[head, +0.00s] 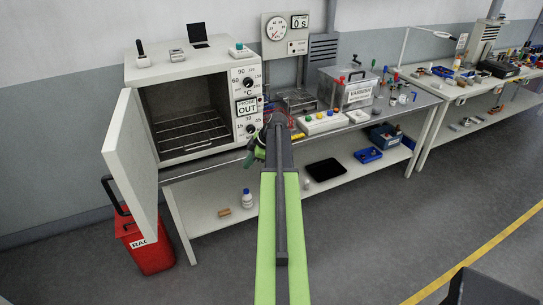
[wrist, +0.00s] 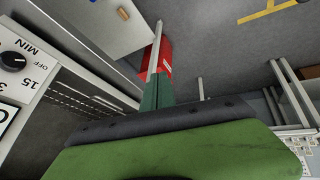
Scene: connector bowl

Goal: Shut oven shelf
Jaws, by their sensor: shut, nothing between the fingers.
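The white oven (head: 188,65) stands at the left end of the bench with its door (head: 130,145) swung wide open to the left. A wire shelf (head: 188,134) lies low in the dark cavity, its front bar near the opening. I cannot tell whether it sticks out. Its bars also show at left in the wrist view (wrist: 85,104). My gripper (head: 254,152) is just right of the opening, in front of the oven's control panel. In the wrist view, its green fingers (wrist: 157,92) are together and empty, and do not visibly touch the shelf.
A red bin (head: 145,243) stands on the floor below the door. The control panel (head: 246,100) has dials. A button box (head: 322,122) and a metal bath (head: 347,88) stand further right. A lower bench shelf (head: 205,199) holds small items.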

